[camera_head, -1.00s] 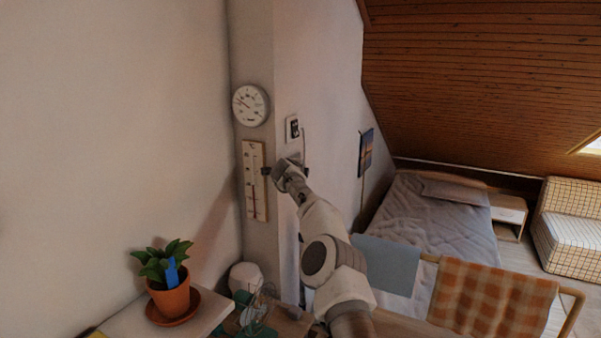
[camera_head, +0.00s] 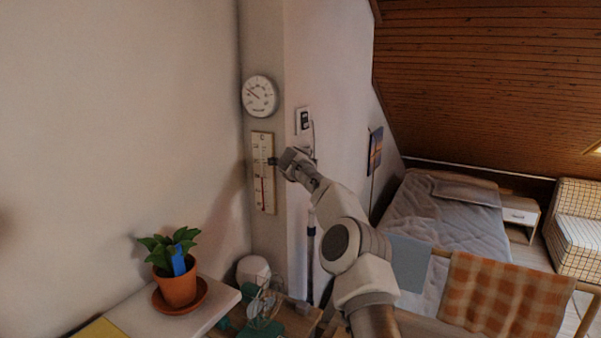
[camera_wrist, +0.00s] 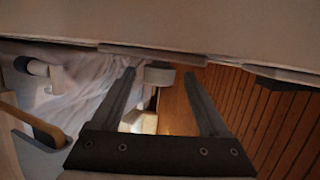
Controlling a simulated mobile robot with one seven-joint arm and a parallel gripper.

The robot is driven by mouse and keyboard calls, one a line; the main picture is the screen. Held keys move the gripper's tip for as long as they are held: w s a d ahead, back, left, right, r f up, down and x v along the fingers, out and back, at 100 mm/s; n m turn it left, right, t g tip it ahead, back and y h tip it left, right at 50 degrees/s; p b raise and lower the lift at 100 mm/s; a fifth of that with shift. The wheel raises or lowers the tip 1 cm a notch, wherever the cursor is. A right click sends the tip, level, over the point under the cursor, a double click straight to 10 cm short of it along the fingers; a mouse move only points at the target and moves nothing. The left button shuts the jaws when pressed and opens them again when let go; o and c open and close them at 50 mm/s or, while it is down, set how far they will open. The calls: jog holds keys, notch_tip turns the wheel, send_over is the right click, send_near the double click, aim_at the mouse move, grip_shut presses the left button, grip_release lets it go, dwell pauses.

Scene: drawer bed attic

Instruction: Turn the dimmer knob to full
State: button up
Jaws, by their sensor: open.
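My gripper (camera_head: 293,156) is held up at the wall corner, just right of the wooden thermometer and below a small white wall unit. Its two fingers are open and apart, with nothing clamped between them; it also shows in the wrist view (camera_wrist: 160,74). In the wrist view, a short grey round piece (camera_wrist: 160,76), which looks like the dimmer knob, stands out from a thin plate (camera_wrist: 120,50) on the wall, seen edge-on. It lies between the fingertips' lines; whether they touch it I cannot tell. In the head view my gripper hides that spot, and the knob's setting cannot be read.
A round dial (camera_head: 259,96), the thermometer (camera_head: 263,178) and the white wall unit (camera_head: 304,121) are close by. A potted plant (camera_head: 177,287) and a small fan (camera_head: 264,308) stand below. A rail with a checked cloth (camera_head: 503,293) and a bed (camera_head: 440,225) are right.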

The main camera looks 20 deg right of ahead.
jog(key=b+v, duration=0.5)
jog(key=v, duration=1)
jog(key=shift+s, duration=0.15)
jog(key=shift+a, duration=0.1)
jog(key=d+f+h+b, duration=0.4)
jog(key=d+f+h, duration=0.1)
jog(key=f, duration=0.3)
jog(key=a+f+n+t+y+b, duration=0.2)
jog(key=a+f+n+t, duration=0.15)
jog(key=t, duration=0.45)
jog(key=shift+w+a+f+p+x, duration=0.1)
jog(key=shift+p+x, duration=0.85)
jog(key=shift+x, duration=1.85)
jog(key=shift+w+a+f+p+x, duration=0.15)
jog(key=shift+p+x, duration=0.85)
jog(key=shift+x, duration=1.85)
jog(key=shift+w+d+f+p+x, duration=0.1)
jog(key=shift+p+x, duration=0.85)
jog(key=shift+x, duration=1.85)
jog(key=shift+s+a, duration=0.1)
grip_shut()
